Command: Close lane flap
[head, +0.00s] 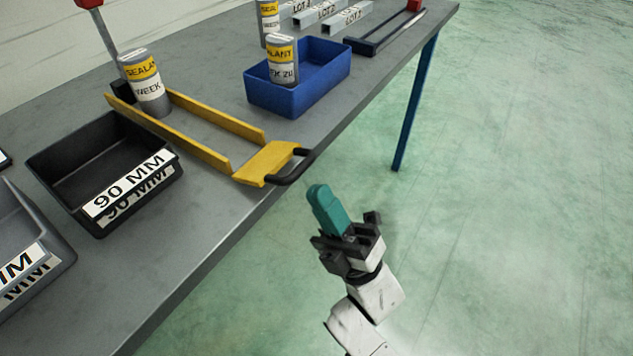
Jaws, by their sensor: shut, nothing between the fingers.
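The yellow lane (200,152) has two low side rails and lies on the grey table. At its near end is the yellow flap (264,163), a plate lying about flat near the table's front edge. A black curved handle (296,170) sticks out from the flap's outer end. A grey sealant can (148,88) with a yellow band stands at the lane's far end. My gripper (322,200), with teal fingers, is shut and empty. In the picture it is just below and right of the handle, beyond the table edge, and apart from it.
A black 90 MM bin (60,163) stands left of the lane, with a grey bin (55,245) nearer. A blue bin (335,75) holding a sealant can (282,62) stands to the right. A blue table leg (415,105) is at right. The green floor (510,200) is clear.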

